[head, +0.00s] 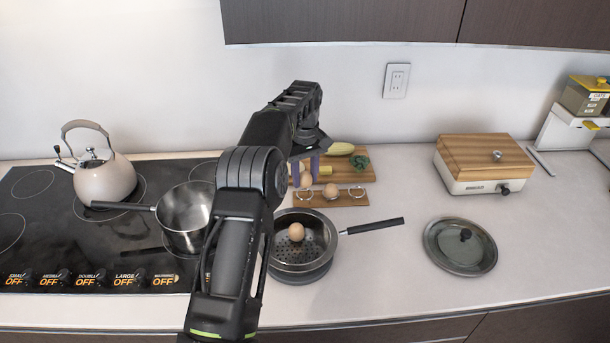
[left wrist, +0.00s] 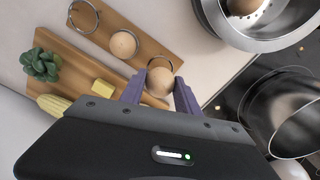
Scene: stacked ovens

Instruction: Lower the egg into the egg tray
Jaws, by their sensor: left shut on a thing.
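My left gripper (head: 305,172) points down with purple fingers shut on a brown egg (left wrist: 159,81), which also shows in the head view (head: 306,181). The egg tray (head: 345,201) is a small wooden board with metal rings, also in the left wrist view (left wrist: 108,22). The held egg is at the tray's left end in the head view, overlapping the ring (left wrist: 160,60) there. I cannot tell whether it touches the tray. A second egg (left wrist: 124,44) sits in the middle ring. The ring at the other end (left wrist: 83,15) is empty. My right gripper is not in view.
A steamer pot (head: 283,253) with another egg (head: 296,231) stands in front of the tray. A cutting board (head: 366,175) with vegetables lies behind. A saucepan (head: 185,215) and kettle (head: 104,178) stand left. A glass lid (head: 460,247) lies right.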

